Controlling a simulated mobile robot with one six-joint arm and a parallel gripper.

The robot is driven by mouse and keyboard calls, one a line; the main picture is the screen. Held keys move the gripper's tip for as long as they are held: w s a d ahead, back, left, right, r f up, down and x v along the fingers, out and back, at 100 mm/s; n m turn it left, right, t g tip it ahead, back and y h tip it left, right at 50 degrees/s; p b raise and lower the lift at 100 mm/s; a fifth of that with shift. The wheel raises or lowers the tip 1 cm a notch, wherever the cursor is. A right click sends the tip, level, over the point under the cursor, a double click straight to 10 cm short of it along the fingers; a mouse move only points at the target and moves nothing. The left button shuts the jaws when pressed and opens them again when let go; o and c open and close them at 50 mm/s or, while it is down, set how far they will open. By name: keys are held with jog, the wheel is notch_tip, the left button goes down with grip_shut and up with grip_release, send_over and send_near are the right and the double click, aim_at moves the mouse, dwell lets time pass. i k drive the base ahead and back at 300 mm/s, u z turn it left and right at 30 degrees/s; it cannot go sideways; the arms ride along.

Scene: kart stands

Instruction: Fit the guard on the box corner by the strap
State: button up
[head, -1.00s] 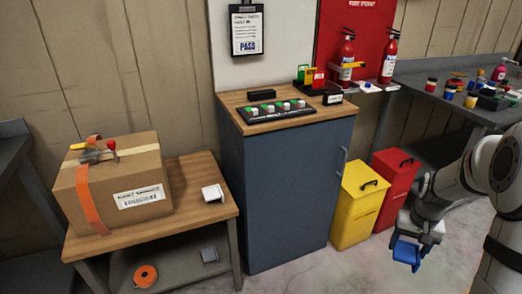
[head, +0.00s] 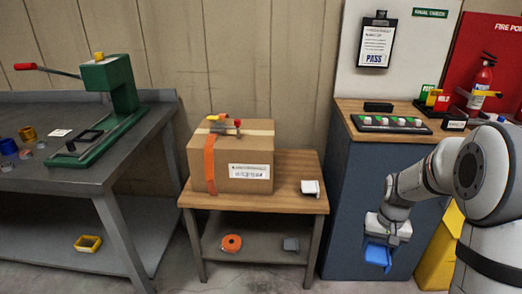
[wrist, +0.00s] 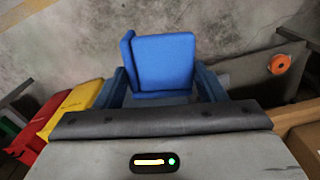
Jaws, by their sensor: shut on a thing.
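A cardboard box (head: 258,150) with a white label stands on a small wooden table (head: 285,199) in the head view. An orange strap (head: 210,166) runs over its top and down its front near the left end, with a red-handled buckle (head: 228,126) on top. My gripper (head: 381,240) hangs to the right of the table, in front of the blue cabinet. It is shut on a blue L-shaped corner guard (wrist: 165,62), apart from the box. In the wrist view my gripper's fingers (wrist: 164,88) stand at both sides of the guard.
A bench (head: 50,174) with a green press (head: 110,100) stands left. The blue cabinet (head: 350,190) stands right. Floor shows in front.

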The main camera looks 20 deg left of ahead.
aim_at(194, 151)
jog(key=u, duration=1.2)
jog(key=i, duration=1)
jog(key=u, duration=0.1)
